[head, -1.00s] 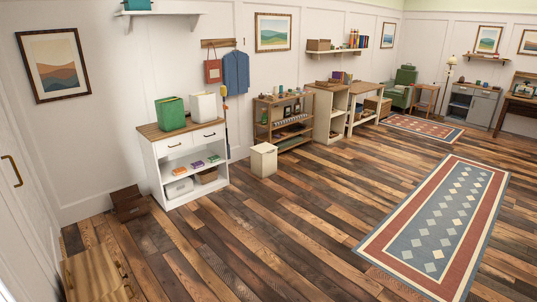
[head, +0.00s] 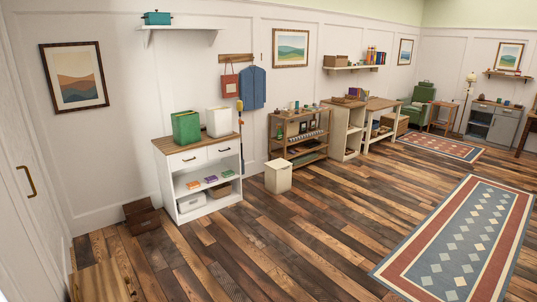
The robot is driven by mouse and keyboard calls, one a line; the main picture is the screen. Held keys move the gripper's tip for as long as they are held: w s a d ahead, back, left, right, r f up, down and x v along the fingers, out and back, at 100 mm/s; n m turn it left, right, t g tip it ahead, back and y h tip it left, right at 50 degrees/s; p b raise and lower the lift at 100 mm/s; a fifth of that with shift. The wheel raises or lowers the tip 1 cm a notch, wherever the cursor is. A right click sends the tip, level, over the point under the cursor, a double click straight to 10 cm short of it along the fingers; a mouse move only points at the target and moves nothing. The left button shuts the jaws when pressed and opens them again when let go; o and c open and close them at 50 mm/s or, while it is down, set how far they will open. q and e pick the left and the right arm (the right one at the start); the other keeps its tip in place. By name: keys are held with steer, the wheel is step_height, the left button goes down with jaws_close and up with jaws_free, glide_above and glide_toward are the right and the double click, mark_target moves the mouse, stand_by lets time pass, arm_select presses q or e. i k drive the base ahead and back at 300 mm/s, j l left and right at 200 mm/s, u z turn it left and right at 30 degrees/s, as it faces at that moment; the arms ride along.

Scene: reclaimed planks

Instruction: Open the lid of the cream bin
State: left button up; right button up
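A cream bin (head: 278,178) with a flat top stands upright on the wood floor. It is in the middle of the head view, between the white cabinet and the wooden shelf unit. Its top looks closed. A white, squarish container (head: 219,122) stands on the white cabinet beside a green one (head: 186,128). Both are too small to make out any lid clearly. Neither of my grippers is in view.
The white cabinet (head: 188,158) stands left of the bin, and the wooden shelf unit (head: 299,142) is behind it to the right. A dark brown box (head: 141,217) sits by the left wall. Open floor lies before the bin; a patterned rug (head: 455,250) lies at right.

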mark_target(276, 164)
steer(key=i, duration=3.65)
steer(key=i+l, duration=0.1)
steer(key=i, duration=3.55)
steer(key=j+u, duration=0.05)
steer(key=j, duration=0.05)
